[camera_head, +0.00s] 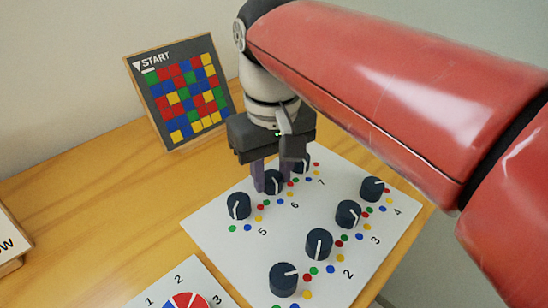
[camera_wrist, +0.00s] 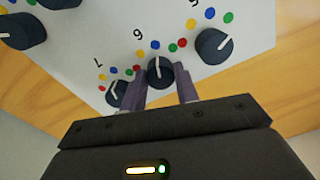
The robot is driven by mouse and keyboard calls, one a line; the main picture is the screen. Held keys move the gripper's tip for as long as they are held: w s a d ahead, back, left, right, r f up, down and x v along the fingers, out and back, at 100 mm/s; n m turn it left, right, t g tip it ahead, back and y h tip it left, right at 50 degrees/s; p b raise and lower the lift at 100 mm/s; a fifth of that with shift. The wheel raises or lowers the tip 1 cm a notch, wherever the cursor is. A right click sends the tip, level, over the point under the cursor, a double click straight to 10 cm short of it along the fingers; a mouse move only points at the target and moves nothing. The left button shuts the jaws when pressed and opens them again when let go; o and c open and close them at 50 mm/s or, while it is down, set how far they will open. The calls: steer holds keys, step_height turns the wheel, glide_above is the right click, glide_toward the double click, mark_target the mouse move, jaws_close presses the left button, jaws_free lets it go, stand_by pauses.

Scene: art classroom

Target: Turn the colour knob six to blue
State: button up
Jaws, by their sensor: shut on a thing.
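Colour knob six (camera_head: 273,182) is a dark round knob with a white pointer line, on a white panel (camera_head: 215,221) with numbered knobs. My gripper (camera_head: 278,181) reaches down over the panel, with its two fingers closed on either side of this knob. In the wrist view, knob six (camera_wrist: 160,75) sits between the purple-grey fingers (camera_wrist: 162,88). Its pointer line aims up in that view, toward the blue dot (camera_wrist: 155,45). The yellow dot (camera_wrist: 140,54) and green dot (camera_wrist: 173,47) flank the blue one.
Knob five (camera_head: 239,206) and knob seven (camera_head: 300,166) stand close on either side of my gripper. Several more knobs, such as knob four (camera_head: 372,189), fill the panel. A START board (camera_head: 131,70) with coloured squares leans behind. Bare wood (camera_head: 100,185) lies left of the panel.

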mark_target(272, 177)
steer(key=o, duration=1)
steer(key=shift+c, duration=0.2)
step_height(272, 177, up, 8)
steer(key=shift+f, duration=0.1)
